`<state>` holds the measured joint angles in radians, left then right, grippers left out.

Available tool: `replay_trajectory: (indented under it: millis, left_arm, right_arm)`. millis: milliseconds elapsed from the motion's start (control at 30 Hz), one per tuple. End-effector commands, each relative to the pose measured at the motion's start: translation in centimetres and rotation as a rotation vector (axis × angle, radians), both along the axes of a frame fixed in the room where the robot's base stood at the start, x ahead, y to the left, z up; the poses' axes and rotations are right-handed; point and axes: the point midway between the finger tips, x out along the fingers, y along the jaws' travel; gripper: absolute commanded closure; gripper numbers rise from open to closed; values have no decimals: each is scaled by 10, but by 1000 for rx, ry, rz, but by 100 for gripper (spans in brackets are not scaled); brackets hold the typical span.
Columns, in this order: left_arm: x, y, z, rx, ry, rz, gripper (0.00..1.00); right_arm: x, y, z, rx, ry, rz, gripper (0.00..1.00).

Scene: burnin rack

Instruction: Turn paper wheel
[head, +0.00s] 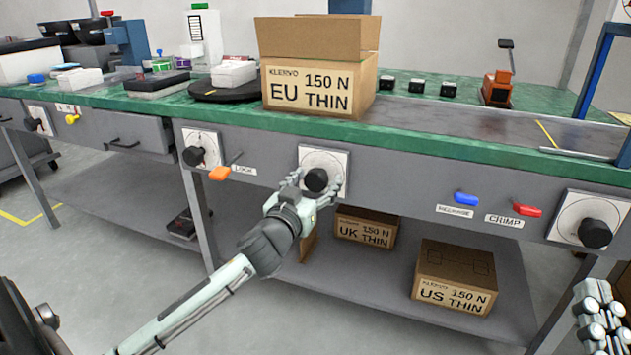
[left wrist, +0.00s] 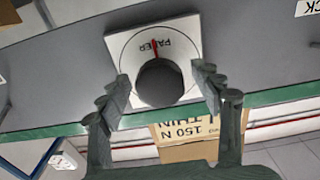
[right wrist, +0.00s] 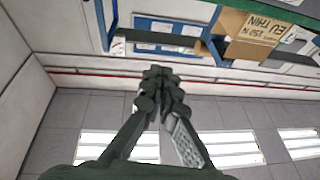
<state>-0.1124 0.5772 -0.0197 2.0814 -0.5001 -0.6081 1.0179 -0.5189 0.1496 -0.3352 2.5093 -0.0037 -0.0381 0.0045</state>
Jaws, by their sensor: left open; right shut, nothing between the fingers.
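The paper wheel is a black knob (head: 316,180) on a white square dial plate (head: 334,160) on the bench's front panel. In the left wrist view the knob (left wrist: 160,83) is close, and the plate (left wrist: 128,44) reads "PAPER", upside down, with a red pointer line. My left gripper (head: 318,190) is open, its fingers on either side of the knob; I cannot tell whether they touch it. It also shows in the left wrist view (left wrist: 160,90). My right gripper (right wrist: 160,80) is shut and empty, at the lower right of the head view (head: 598,305), away from the bench.
Other dials sit at left (head: 201,149) and right (head: 590,218). An orange lever (head: 219,174), a blue lever (head: 466,199) and a red lever (head: 527,210) stick out of the panel. An open EU THIN box (head: 310,92) stands above; UK (head: 366,228) and US (head: 455,278) boxes stand below.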

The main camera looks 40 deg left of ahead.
Motion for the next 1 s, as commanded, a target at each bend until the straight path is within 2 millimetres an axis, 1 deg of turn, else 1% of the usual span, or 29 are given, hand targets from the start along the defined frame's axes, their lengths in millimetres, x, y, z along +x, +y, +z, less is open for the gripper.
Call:
replay_trajectory:
  millis: [67, 400, 467, 667, 733, 867, 967, 1000]
  left_arm:
    - [0, 0, 0, 0, 0, 0, 36]
    - [0, 0, 0, 0, 0, 0, 78]
    - [0, 0, 0, 0, 0, 0, 85]
    - [0, 0, 1, 13, 3, 0, 85]
    - [-1, 0, 1, 28, 8, 0, 85]
    - [-1, 0, 2, 79, 20, 0, 85]
    - [-1, 0, 3, 141, 35, 1, 85]
    - [-1, 0, 3, 171, 42, 2, 85]
  right_arm:
    - [0, 0, 0, 0, 0, 0, 100]
    - [0, 0, 0, 0, 0, 0, 100]
    - [0, 0, 0, 0, 0, 0, 100]
    - [1, 0, 0, -4, 7, 0, 100]
    - [3, -1, -4, -15, 29, -3, 100]
    - [11, -6, -25, -66, 124, -20, 100]
    - [17, -13, -46, -117, 222, -37, 100]
    - [19, -17, -56, -140, 269, -46, 100]
